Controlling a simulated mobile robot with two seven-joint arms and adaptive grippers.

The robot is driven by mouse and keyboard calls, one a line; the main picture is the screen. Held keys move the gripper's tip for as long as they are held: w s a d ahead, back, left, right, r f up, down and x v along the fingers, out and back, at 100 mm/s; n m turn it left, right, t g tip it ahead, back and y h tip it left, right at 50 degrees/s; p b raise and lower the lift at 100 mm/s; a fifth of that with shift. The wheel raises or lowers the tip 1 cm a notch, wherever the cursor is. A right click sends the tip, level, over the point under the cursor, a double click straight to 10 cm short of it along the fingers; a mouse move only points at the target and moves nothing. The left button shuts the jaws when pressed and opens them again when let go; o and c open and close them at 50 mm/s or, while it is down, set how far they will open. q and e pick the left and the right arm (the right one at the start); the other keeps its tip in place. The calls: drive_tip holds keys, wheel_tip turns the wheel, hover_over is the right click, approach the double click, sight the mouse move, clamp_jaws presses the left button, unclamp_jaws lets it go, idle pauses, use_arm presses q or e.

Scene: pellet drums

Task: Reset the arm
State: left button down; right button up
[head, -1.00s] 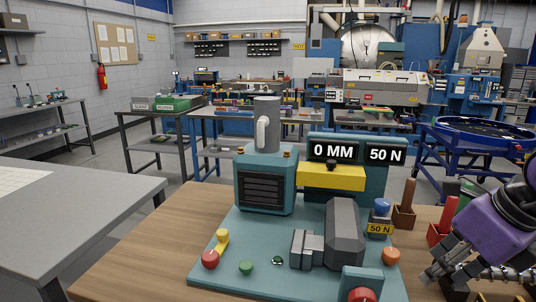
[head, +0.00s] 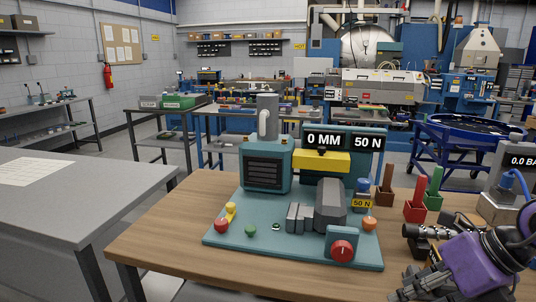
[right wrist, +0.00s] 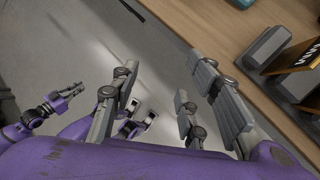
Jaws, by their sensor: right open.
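My right gripper (head: 425,286) is at the bottom right of the head view, by the front right of the wooden bench. In the right wrist view it is open (right wrist: 160,78), its grey fingers apart with nothing between them, and the floor and the bench edge show beyond. Its purple wrist is at the lower right of the head view. My left gripper is out of the head view. A purple arm with a small grey gripper (right wrist: 70,92) shows at the left of the right wrist view, seemingly my left one; its jaw state is unclear.
A teal press machine (head: 264,165) with displays reading 0 MM and 50 N stands on the wooden bench (head: 180,238). Red (head: 415,209) and green (head: 433,197) holders stand to its right, near a grey gauge box (head: 507,190). A grey table (head: 75,205) is at left, with floor between.

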drive_tip(key=s+a+f+m+t+y+p, duration=0.2)
drive_tip(key=a+f+m+t+y+p, duration=0.25)
drive_tip(key=m, duration=0.55)
drive_tip(key=s+d+f+m+t+h+p, duration=0.1)
drive_tip(key=s+d+f+m+t+h, duration=0.15)
drive_tip(key=f+m, duration=0.5)
drive_tip(key=s+d+f+m+t+h+p, duration=0.1)
drive_tip(key=s+d+f+m+t+h, duration=0.2)
drive_tip(key=f+m, duration=0.4)
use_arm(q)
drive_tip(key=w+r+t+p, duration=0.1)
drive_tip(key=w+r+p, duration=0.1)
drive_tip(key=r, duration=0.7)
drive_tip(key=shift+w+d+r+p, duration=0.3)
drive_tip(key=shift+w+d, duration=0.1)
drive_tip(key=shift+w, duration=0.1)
use_arm(e)
drive_tip(key=s+a+f+m+g+h, duration=0.2)
drive_tip(key=s+a+f+m, duration=0.2)
drive_tip(key=s, duration=0.6)
drive_tip(key=s+a+f+m+g+h, duration=0.2)
drive_tip(key=s+a+f+m+g, duration=0.1)
drive_tip(key=s+f+m, duration=0.5)
drive_tip(key=shift+s+a+m, duration=0.4)
drive_tip(key=shift+s+m, duration=0.5)
drive_tip(key=shift+m, duration=0.05)
